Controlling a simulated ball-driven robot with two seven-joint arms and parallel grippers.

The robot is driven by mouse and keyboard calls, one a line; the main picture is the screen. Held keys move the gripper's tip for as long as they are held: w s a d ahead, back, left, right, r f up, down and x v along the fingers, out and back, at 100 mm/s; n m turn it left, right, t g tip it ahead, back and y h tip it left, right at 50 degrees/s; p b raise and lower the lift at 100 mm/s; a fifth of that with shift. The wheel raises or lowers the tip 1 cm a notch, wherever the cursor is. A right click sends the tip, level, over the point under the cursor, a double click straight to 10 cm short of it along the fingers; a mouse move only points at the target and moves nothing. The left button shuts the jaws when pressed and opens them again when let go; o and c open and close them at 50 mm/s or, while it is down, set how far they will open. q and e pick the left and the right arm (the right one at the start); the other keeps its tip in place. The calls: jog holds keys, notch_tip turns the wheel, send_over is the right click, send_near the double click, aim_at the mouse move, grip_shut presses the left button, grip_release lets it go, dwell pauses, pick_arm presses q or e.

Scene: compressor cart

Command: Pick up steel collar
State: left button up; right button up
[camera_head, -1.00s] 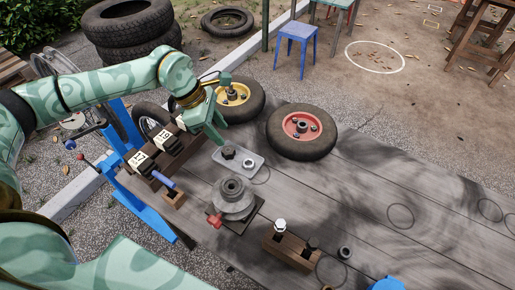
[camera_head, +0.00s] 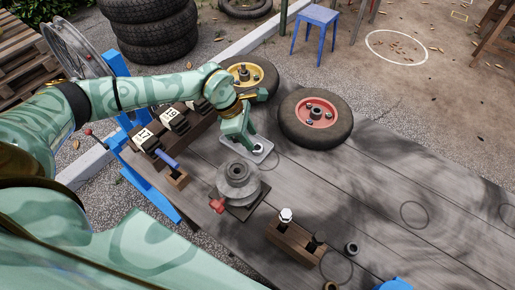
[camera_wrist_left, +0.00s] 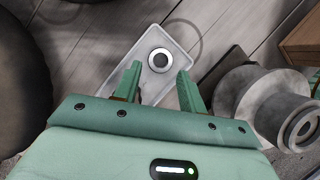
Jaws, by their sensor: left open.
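A light steel collar (camera_head: 258,148), a ring with a dark hole, lies in a shallow grey tray (camera_head: 266,155) on the bench. In the left wrist view the collar (camera_wrist_left: 159,60) sits in the tray (camera_wrist_left: 178,52), just beyond and between the fingertips. My left gripper (camera_head: 248,144) is over the tray, its fingers pointing down; it also shows in the left wrist view (camera_wrist_left: 159,72). It is open and empty, with a finger on each side of the collar's line. The gripper hides part of the tray. My right gripper is out of view.
A grey stepped pulley-like part (camera_head: 238,178) stands close in front of the tray. A red-hubbed wheel (camera_head: 316,118) and a yellow-hubbed wheel (camera_head: 247,75) lie behind. A wooden block with bolts (camera_head: 295,241) and a dark ring (camera_head: 351,248) are nearer. The right bench is mostly clear.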

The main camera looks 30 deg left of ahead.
aim_at(259, 150)
pick_arm(q)
jog(key=b+x, duration=0.1)
jog(key=x, duration=0.3)
jog(key=shift+s+a+r, duration=0.1)
jog(key=c, duration=0.8)
jog(key=shift+o, duration=0.2)
jog(key=shift+r, duration=0.1)
